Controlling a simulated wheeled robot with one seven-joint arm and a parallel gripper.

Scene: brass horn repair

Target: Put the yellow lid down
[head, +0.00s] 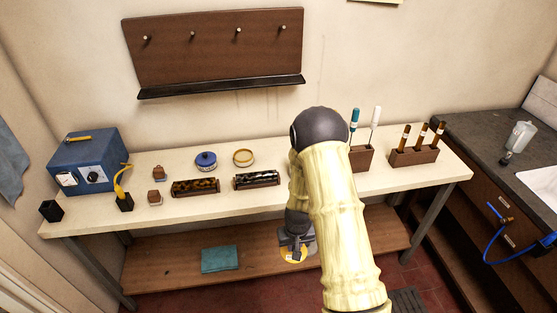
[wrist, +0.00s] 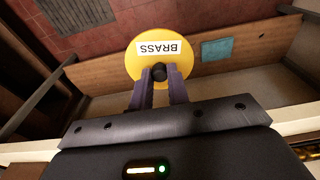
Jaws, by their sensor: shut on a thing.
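The yellow lid (wrist: 150,72) is a round disc with a white label reading BRASS and a dark knob in its middle. My gripper (wrist: 160,76) is shut on that knob. In the head view, the lid (head: 294,258) shows partly below my gripper (head: 296,245), in front of the bench and below its top in the picture. It appears to be held in the air, with no surface visibly touching it. An open round tin with a yellowish rim (head: 243,157) stands on the bench top. My arm hides part of the bench behind it.
On the bench top (head: 105,214) stand a blue lidded tin (head: 206,160), a blue box (head: 88,162), two dark trays and racks of handled tools (head: 414,156). A folded teal cloth (head: 220,258) lies on the lower shelf (head: 160,272). Bare bench top runs along the front edge.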

